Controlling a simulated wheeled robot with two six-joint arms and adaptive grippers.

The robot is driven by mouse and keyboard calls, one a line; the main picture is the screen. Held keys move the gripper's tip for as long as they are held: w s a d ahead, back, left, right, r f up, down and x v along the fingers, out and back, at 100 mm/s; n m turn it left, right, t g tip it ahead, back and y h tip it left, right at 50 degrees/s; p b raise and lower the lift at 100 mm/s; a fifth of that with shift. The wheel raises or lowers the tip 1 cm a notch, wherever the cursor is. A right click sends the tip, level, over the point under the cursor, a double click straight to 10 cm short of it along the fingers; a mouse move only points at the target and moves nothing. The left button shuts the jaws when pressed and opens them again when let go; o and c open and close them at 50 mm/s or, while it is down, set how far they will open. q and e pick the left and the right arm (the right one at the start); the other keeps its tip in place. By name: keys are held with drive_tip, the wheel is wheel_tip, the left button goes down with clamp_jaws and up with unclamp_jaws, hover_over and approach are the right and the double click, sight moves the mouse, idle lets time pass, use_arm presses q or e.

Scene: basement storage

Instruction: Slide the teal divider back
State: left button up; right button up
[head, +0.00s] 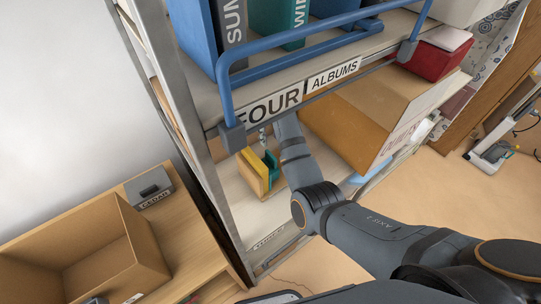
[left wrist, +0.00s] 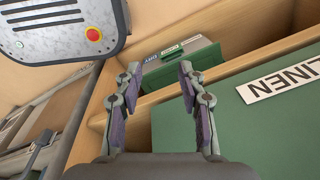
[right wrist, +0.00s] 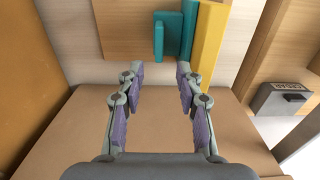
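The teal divider (head: 272,163) stands on the lower shelf beside a yellow panel (head: 254,172). In the right wrist view the teal divider (right wrist: 173,33) is at the top centre, with a small upright teal tab, and the yellow panel (right wrist: 208,45) is to its right. My right gripper (right wrist: 160,71) is open and empty, its fingertips just short of the teal tab in the picture. In the head view my right arm reaches in under the upper shelf, which hides its fingertips. My left gripper (left wrist: 160,67) is open and empty, over a wooden crate with green boxes.
The upper shelf board (head: 300,92) with a blue rail (head: 300,45) overhangs the work area. A large cardboard box (head: 365,115) stands close right of my right arm. A wooden bench with an open box (head: 85,255) is at left. A green LINEN box (left wrist: 270,125) lies near my left gripper.

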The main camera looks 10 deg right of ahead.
sight(271, 154)
drive_tip(key=shift+s+f, duration=0.1)
drive_tip(key=shift+f, duration=0.05)
wheel_tip(271, 154, down, 3)
drive_tip(key=shift+s+d+r+b, duration=0.1)
drive_tip(key=shift+b, duration=0.4)
wheel_tip(271, 154, down, 6)
drive_tip(key=shift+p, duration=0.85)
drive_tip(key=shift+f, duration=0.7)
clamp_jaws()
